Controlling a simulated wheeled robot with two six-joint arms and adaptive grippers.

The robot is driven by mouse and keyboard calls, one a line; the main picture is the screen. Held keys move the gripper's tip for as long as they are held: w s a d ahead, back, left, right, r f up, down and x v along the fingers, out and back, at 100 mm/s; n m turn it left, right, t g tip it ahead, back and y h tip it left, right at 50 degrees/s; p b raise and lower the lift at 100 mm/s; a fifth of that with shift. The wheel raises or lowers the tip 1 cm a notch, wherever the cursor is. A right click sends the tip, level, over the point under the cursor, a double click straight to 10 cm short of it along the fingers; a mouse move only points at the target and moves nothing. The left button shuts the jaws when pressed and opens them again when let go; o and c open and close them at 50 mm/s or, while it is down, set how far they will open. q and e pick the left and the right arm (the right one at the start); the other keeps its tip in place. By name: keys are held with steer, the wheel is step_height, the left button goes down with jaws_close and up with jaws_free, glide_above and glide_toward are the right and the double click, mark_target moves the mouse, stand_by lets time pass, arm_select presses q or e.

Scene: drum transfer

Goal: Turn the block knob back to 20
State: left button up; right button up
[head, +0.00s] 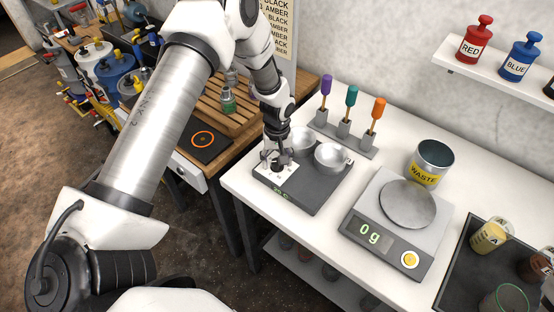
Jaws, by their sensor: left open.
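The dark grey block (312,197) stands at the left end of the white table, with two metal pans (331,157) on it. A white plate (290,181) with small marks is on its front left part, and a small green readout (280,191) glows on its front edge, too small to read. My left gripper (277,164) points down over the white plate, where the knob is; its fingers are open around or just above the knob and mostly hide it. I cannot tell whether they touch it. My right gripper is out of view.
Behind the block, a rack (342,134) holds purple, teal and orange handled tools. To the right are a scale (383,240) reading 0 g, a waste can (433,163) and a dark tray (459,262) with jars. A wooden bench (189,146) with a dark pad adjoins on the left.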

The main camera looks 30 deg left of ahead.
mark_target(277, 161)
arm_select(q)
step_height(277, 161, up, 12)
stand_by(0.3)
steer(key=shift+f, duration=0.1)
stand_by(0.3)
